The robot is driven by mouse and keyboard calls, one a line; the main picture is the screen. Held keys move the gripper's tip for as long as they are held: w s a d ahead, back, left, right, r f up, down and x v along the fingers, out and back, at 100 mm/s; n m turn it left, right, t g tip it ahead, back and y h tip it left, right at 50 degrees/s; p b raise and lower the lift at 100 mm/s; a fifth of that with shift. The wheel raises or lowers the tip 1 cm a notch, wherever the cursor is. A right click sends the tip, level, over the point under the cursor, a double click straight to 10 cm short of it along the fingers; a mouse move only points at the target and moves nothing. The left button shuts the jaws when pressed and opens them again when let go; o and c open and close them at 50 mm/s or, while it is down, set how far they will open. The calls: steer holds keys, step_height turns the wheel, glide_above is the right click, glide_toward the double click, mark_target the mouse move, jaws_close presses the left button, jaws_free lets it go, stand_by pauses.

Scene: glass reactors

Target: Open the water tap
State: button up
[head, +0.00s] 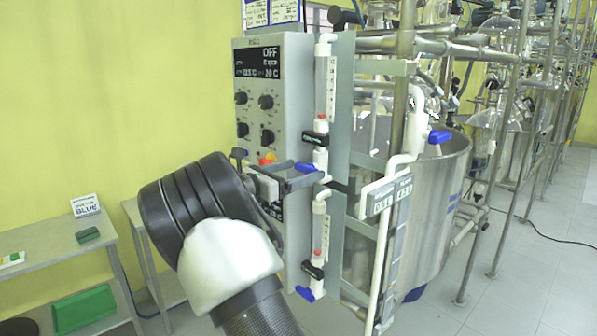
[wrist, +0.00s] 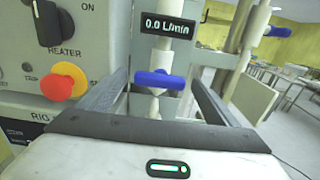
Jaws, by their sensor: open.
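A blue tap handle (wrist: 160,79) sits crosswise on a white vertical pipe, below a black display reading 0.0 L/min. It also shows in the head view (head: 307,168), on the upper flow meter beside the control box. My gripper (wrist: 159,84) is open, with one dark finger on each side of the handle and a gap to both. In the head view my gripper (head: 312,174) reaches in from the left at the handle's height. Two more blue handles show, one on the lower flow meter (head: 305,293) and one at the right (head: 439,137).
The grey control box (head: 270,90) with knobs stands close on the left, its display showing OFF. A red and yellow button (wrist: 64,82) is near the left finger. A metal vessel (head: 440,200) and frame stand right. Open floor lies further right.

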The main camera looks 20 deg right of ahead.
steer(key=c, duration=1.1)
steer(key=shift+o, duration=0.2)
steer(key=shift+n+b, duration=0.3)
steer(key=shift+f+n+b, duration=0.1)
steer(key=shift+n+b, duration=0.5)
steer(key=shift+n, duration=0.4)
steer(key=n, duration=0.5)
steer(key=shift+b, duration=0.4)
steer(key=n+p, duration=0.1)
steer(key=n, duration=0.4)
steer(key=shift+w, duration=0.1)
steer(key=n+p, duration=0.1)
steer(key=n, duration=0.3)
steer(key=shift+p, duration=0.35)
steer(key=shift+n, duration=0.3)
